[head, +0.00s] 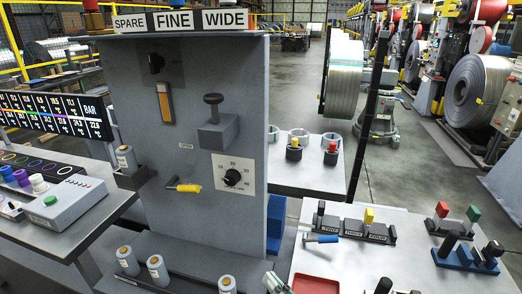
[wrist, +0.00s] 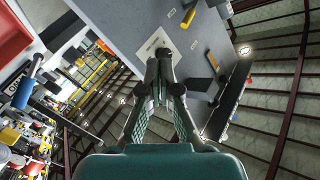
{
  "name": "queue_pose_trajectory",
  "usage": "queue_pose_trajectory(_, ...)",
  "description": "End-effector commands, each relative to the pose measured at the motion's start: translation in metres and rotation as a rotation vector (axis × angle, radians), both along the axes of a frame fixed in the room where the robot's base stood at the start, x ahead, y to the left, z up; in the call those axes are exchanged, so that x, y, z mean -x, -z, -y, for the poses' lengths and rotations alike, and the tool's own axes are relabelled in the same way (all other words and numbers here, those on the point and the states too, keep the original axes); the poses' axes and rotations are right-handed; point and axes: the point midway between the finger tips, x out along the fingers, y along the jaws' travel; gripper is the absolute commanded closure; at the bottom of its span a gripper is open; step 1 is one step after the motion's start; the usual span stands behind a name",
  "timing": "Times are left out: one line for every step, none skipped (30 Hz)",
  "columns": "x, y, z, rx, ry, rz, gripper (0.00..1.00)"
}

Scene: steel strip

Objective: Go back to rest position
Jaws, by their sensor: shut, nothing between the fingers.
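My gripper (wrist: 158,66) is shut and empty in the wrist view, its fingertips together. The tip overlaps the grey panel (wrist: 115,18) near the white dial plate (wrist: 149,46) in that picture; I cannot tell the gap. In the head view a grey-green part at the bottom edge (head: 276,284) looks like part of my gripper. It is below the upright panel (head: 255,95), which carries a dial (head: 232,177), a yellow-handled lever (head: 186,187) and a black-knobbed block (head: 217,130).
Grey cylinders (head: 127,261) stand on the panel's base ledge. A right-hand table (head: 338,259) holds switches, a blue-handled lever (head: 321,238) and a red tray (head: 315,284). A left bench has a green-button box (head: 64,203). Open floor (head: 290,80) lies behind.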

Motion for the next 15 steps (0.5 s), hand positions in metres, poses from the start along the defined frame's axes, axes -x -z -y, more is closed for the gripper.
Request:
queue_pose_trajectory(0.002, 0.005, 0.002, 0.002, 0.009, -0.006, 1.0)
queue_pose_trajectory(0.004, 0.008, 0.004, 0.004, 0.016, -0.008, 1.0)
queue_pose_trajectory(0.005, 0.011, 0.007, 0.006, 0.024, -0.008, 1.0)
queue_pose_trajectory(0.007, 0.014, 0.008, 0.009, 0.033, -0.011, 1.0)
queue_pose_trajectory(0.009, 0.018, 0.011, 0.012, 0.041, -0.013, 1.0)
queue_pose_trajectory(0.011, 0.022, 0.014, 0.016, 0.052, -0.016, 1.0)
queue_pose_trajectory(0.013, 0.025, 0.016, 0.018, 0.061, -0.018, 1.0)
queue_pose_trajectory(0.015, 0.029, 0.019, 0.022, 0.071, -0.02, 1.0)
queue_pose_trajectory(0.018, 0.034, 0.022, 0.026, 0.084, -0.023, 1.0)
queue_pose_trajectory(0.021, 0.038, 0.025, 0.031, 0.095, -0.025, 1.0)
queue_pose_trajectory(0.024, 0.043, 0.028, 0.036, 0.106, -0.028, 1.0)
queue_pose_trajectory(0.028, 0.048, 0.033, 0.041, 0.123, -0.031, 1.0)
queue_pose_trajectory(0.032, 0.053, 0.036, 0.048, 0.136, -0.034, 1.0)
queue_pose_trajectory(0.036, 0.059, 0.041, 0.055, 0.151, -0.036, 1.0)
queue_pose_trajectory(0.043, 0.066, 0.046, 0.065, 0.171, -0.042, 1.0)
